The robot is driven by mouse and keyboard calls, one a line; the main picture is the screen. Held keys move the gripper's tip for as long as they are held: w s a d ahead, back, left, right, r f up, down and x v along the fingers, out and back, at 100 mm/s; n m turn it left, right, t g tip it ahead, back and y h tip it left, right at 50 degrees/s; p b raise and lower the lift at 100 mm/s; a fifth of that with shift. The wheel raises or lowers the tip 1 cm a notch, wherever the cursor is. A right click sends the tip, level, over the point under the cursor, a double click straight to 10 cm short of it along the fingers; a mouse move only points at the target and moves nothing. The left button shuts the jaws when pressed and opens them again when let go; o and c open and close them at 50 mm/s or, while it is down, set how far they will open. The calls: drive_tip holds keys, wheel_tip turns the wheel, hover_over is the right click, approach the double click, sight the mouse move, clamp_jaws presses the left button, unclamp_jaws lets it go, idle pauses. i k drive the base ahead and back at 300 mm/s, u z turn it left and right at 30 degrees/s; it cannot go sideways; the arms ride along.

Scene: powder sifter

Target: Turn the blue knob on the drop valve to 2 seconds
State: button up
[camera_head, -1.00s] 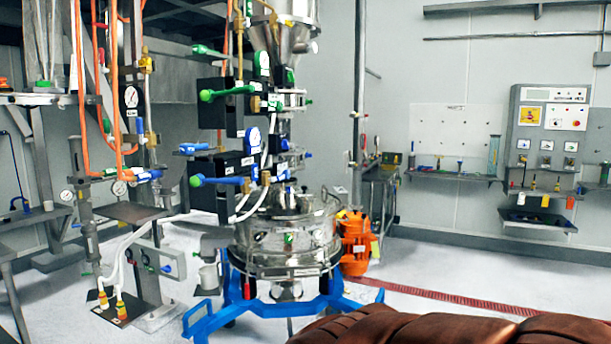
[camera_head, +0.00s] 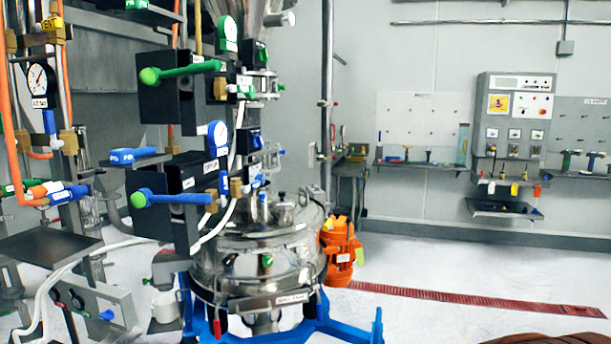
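The sifter stack stands left of centre, with valve assemblies above a steel drum (camera_head: 262,262). A black valve box (camera_head: 186,180) carries a blue lever with a round green end (camera_head: 165,199) and a white label I cannot read clearly. A round blue gauge (camera_head: 217,137) stands above it, with a small blue part (camera_head: 255,141) to its right. A grey control box (camera_head: 92,300) at the lower left has a blue knob (camera_head: 106,315) on its front. I cannot tell which is the drop valve's knob, and no seconds marks are readable. My gripper is not in view.
A blue frame (camera_head: 318,322) carries the drum. An orange motor (camera_head: 340,240) stands right of it. Pipes and hoses crowd the left, with a dark flat plate (camera_head: 50,246) above the control box. White floor (camera_head: 440,270) is open at right, crossed by a red grate (camera_head: 480,298).

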sight(261, 177)
drive_tip(key=z, duration=0.1)
drive_tip(key=i, duration=0.65)
drive_tip(key=u, duration=0.7)
drive_tip(key=i, duration=0.6)
drive_tip(key=u, duration=0.65)
